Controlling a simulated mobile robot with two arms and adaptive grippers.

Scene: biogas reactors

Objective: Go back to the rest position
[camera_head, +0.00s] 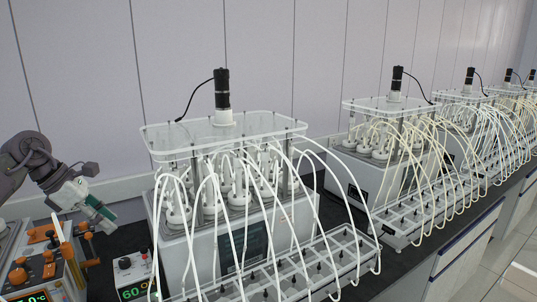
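My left gripper (103,219) is at the left of the head view, on a grey arm that comes in from the left edge. It points down and to the right. It is above the bench, between the orange-knobbed device and the nearest reactor unit (225,130). It appears clear of both. Its fingers are small and seen at an angle, so I cannot tell whether they are open or shut. I see no object in it. My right gripper is not in view.
Several reactor units, such as the second one (390,104), line the dark bench with white tubes arching to front racks (320,262). A device with orange knobs (40,270) and a small box with a green display (133,275) stand at lower left. A panelled wall closes the back.

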